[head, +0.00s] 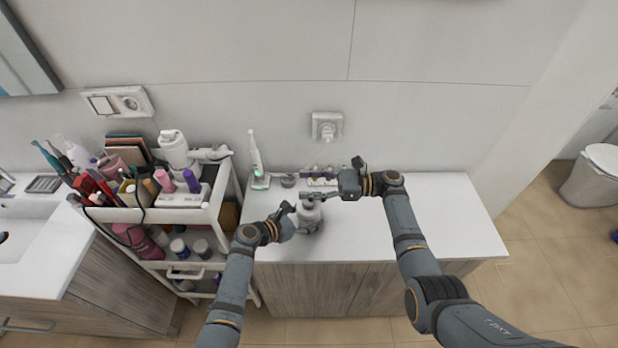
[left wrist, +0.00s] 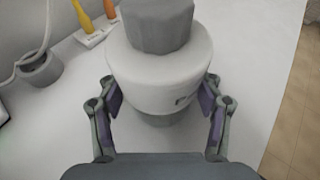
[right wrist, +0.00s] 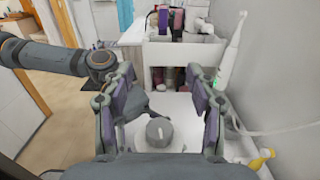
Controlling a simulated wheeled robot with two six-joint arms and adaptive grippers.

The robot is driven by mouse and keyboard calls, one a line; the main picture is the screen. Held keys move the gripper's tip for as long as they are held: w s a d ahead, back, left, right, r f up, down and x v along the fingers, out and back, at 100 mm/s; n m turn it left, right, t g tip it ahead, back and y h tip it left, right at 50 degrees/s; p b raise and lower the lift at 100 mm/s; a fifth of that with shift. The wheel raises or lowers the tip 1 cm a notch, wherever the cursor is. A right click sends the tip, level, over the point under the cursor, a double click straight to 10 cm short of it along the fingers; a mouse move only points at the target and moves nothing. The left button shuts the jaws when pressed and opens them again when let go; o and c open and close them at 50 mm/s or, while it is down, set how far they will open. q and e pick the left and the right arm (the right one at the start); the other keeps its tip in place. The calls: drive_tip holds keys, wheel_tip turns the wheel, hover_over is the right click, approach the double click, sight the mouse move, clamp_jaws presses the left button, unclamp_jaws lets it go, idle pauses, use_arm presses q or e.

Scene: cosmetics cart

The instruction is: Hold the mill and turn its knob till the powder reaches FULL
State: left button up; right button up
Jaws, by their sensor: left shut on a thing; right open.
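The mill (head: 309,216) stands on the white counter top, a squat light body with a grey knob on top. In the left wrist view its body (left wrist: 155,75) fills the middle under the grey knob (left wrist: 157,25). My left gripper (head: 291,222) is shut on the body, a purple pad on either side. A small dark mark shows on the body; I cannot read any powder level. My right gripper (head: 313,196) is open above the mill. In the right wrist view the knob (right wrist: 159,131), with a pale mark on top, shows between its spread fingers, apparently not gripped.
A white electric toothbrush (head: 256,156) stands on the counter behind the mill, near a small grey cup (head: 288,181). A crowded cosmetics cart (head: 222,190) is to the left. A wall socket (head: 327,126) is behind. The counter's right part (head: 450,215) is clear.

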sight(314, 204)
drive_tip(key=shift+r, duration=1.3)
drive_tip(key=s+d+f+m+t+h, duration=0.3)
drive_tip(key=s+d+f+m+t, duration=0.3)
drive_tip(key=d+f+t, duration=0.35)
drive_tip(key=x, duration=1.1)
drive_tip(key=shift+a+f, duration=0.1)
drive_tip(key=shift+f, duration=0.15)
drive_tip(key=shift+c, duration=0.5)
drive_tip(key=shift+g+y, duration=0.25)
drive_tip(key=shift+y, duration=0.05)
drive_tip(key=c, duration=1.1)
